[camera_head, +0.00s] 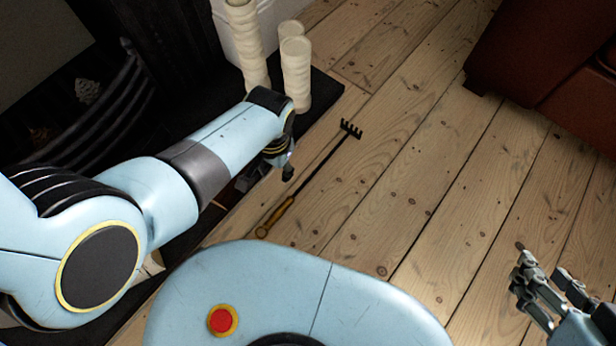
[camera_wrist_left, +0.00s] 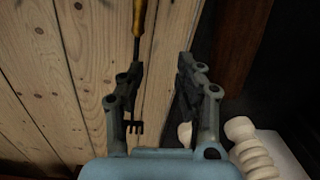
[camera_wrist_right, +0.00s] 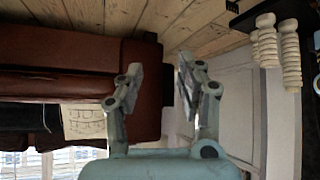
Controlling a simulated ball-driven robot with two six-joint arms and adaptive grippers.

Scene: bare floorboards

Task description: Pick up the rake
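The rake (camera_head: 318,177) lies on the floorboards, with a dark toothed head at the far end, a thin dark shaft and a yellow-brown handle near my base. In the left wrist view its handle (camera_wrist_left: 139,16) is at the top, and the shaft runs down partly hidden behind one finger. My left gripper (camera_head: 278,168) is just left of the rake in the head view. It is open (camera_wrist_left: 160,72) with nothing between its fingers. My right gripper (camera_head: 540,268) is open and empty at the lower right, well away from the rake; it also shows in the right wrist view (camera_wrist_right: 160,76).
Cream ribbed pillars (camera_head: 296,75) stand on a dark hearth slab (camera_head: 325,92) beyond my left gripper. A dark fireplace (camera_head: 100,90) is at the left. A red-brown leather sofa (camera_head: 540,55) is at the upper right. The floorboards right of the rake are clear.

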